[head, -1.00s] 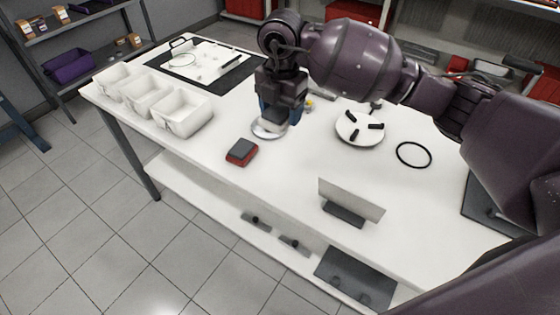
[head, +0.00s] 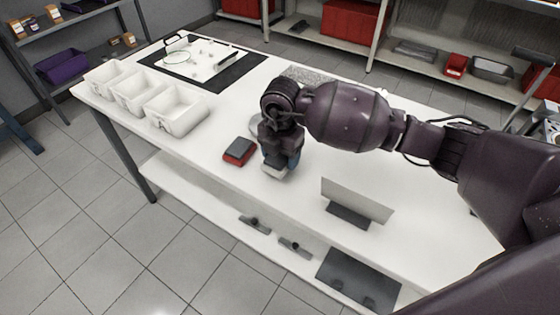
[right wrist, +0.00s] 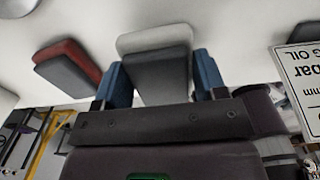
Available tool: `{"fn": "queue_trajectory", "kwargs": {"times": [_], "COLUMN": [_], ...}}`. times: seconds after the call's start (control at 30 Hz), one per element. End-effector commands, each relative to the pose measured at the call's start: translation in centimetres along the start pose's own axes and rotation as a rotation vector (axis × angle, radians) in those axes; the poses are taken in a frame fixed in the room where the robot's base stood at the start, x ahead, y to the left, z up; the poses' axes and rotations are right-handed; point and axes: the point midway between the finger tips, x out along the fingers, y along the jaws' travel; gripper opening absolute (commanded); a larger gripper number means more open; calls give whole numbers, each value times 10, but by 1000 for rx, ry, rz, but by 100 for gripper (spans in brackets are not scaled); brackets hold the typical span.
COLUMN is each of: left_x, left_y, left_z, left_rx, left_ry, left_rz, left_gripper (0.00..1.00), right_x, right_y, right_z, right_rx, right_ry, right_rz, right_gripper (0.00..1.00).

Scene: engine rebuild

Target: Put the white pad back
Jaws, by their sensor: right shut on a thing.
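The white pad (head: 275,171), a small block with a white bottom and a dark grey top, is in my right gripper (head: 280,158). In the right wrist view, the two blue fingers (right wrist: 160,82) are shut on the sides of the white pad (right wrist: 154,40). It is over the white table, close to the surface; I cannot tell if it touches. A similar pad with a red bottom, the red pad (head: 240,151), lies just left of it and also shows in the right wrist view (right wrist: 68,66). My left gripper is not in view.
Three white bins (head: 175,110) stand at the table's left end, near a dark mat (head: 238,75) with small parts. A round silver plate (head: 257,127) is partly hidden behind my gripper. An upright sign (head: 356,198) stands to the right. The table front between pad and sign is clear.

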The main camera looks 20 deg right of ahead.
Motion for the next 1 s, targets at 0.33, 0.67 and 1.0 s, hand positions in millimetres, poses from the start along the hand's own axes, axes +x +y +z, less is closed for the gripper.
{"fn": "queue_trajectory", "kwargs": {"times": [0.33,0.67,1.0], "left_x": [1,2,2], "left_y": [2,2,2], "left_z": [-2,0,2], "left_rx": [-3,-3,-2], "left_ry": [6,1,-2], "left_rz": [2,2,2], "left_gripper": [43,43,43], "right_x": [26,28,28], "right_y": [0,0,0], "right_z": [0,0,0], "right_rx": [-1,-1,-1], "right_ry": [0,1,1], "right_rz": [0,0,0], "right_gripper": [43,79,90]}}
